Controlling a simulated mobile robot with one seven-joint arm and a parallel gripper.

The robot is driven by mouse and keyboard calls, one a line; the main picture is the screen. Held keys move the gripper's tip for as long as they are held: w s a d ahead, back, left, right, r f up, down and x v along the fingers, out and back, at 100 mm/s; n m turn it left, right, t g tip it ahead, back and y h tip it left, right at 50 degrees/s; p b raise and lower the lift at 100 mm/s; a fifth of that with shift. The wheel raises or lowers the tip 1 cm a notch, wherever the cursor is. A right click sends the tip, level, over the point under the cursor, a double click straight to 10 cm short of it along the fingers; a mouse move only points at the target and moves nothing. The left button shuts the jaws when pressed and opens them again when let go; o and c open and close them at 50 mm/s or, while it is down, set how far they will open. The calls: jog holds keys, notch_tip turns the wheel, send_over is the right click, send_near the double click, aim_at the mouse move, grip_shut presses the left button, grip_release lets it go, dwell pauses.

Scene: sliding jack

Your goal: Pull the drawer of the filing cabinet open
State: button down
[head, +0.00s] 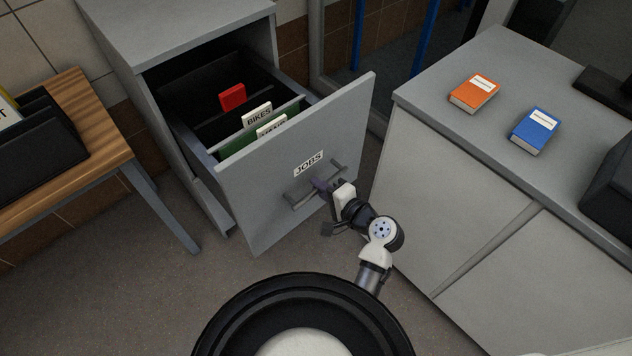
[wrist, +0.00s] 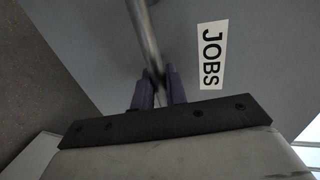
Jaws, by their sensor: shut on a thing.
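The filing cabinet (head: 190,22) stands at the back left in the head view. Its drawer (head: 262,208) is pulled well out, and hanging files with tabs and a red item (head: 232,96) show inside. The drawer front bears a JOBS label (head: 308,163), which also shows in the wrist view (wrist: 211,55). Below the label is a grey bar handle (head: 300,199). My gripper (head: 322,187) is at the middle of the handle. In the wrist view its purple fingers (wrist: 159,88) are closed around the handle bar (wrist: 146,40).
A grey counter (head: 450,75) on the right holds an orange book (head: 474,93) and a blue book (head: 536,131); its front stands close to my arm. A wooden table (head: 85,160) with a black file holder (head: 40,145) is at left. Bare floor (head: 150,290) lies at lower left.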

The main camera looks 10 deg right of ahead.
jog(key=shift+s, duration=0.1)
dwell(0.3)
jog(key=c, duration=1.5)
grip_release()
jog(key=b+v, duration=0.2)
jog(key=v, duration=1.2)
jog(key=shift+d, duration=0.1)
